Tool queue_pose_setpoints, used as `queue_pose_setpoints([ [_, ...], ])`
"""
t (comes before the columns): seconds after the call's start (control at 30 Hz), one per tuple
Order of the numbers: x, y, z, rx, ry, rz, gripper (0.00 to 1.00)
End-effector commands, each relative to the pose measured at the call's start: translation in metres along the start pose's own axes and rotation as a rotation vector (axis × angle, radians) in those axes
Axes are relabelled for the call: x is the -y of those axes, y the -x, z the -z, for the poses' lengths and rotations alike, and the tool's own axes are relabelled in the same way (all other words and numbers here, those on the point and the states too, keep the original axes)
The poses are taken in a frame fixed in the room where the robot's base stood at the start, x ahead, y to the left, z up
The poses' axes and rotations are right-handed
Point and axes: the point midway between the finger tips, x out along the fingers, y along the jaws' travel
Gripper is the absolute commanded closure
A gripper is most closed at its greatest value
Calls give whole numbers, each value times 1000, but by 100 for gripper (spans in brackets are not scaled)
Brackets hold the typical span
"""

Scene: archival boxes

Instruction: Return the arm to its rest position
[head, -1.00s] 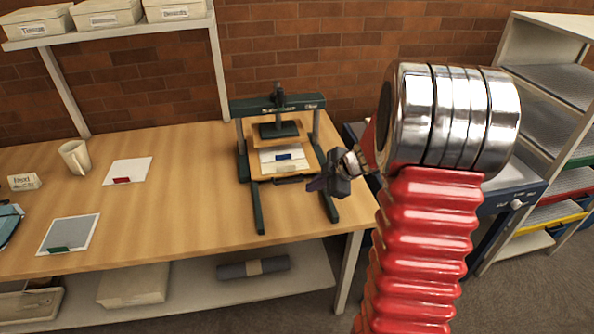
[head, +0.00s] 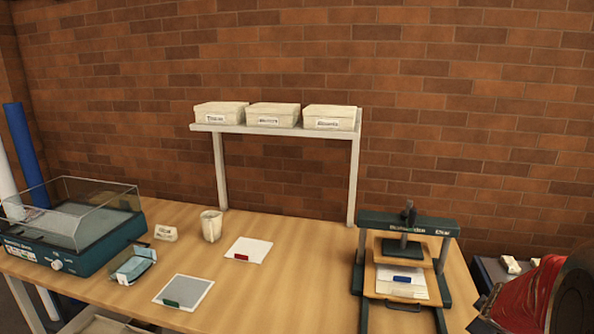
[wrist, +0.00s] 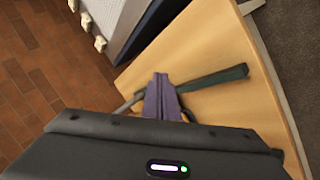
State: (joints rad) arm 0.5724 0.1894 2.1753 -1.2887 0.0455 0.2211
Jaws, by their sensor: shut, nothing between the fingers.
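My gripper shows in the wrist view (wrist: 162,97), its two fingers together with nothing between them, over the wooden table (wrist: 215,45). A dark green bar, which looks like a foot of the press, lies just beyond the fingers on the table (wrist: 215,79). In the head view only part of my red arm shows at the lower right, beside the press (head: 405,225). A dark piece at its left edge may be the gripper, but its fingers are not clear there.
On the table (head: 310,255) stand a mug (head: 211,226), a card with a red tab (head: 248,250), a grey sheet with a green tab (head: 184,291) and a clear-lidded machine (head: 75,240). A shelf (head: 275,130) holds three boxes. A device with white knobs (head: 510,266) stands at the right.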

Motion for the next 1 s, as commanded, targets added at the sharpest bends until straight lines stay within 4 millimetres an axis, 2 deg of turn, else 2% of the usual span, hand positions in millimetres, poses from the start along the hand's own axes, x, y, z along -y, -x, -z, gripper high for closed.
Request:
queue_pose_setpoints([
  [0.17,4,41,-14,116,-140,-33,100],
  [0.37,30,92,-25,223,-295,-10,100],
  [0.67,98,169,-24,310,-484,121,100],
  [1.0,178,251,-4,291,-611,324,100],
])
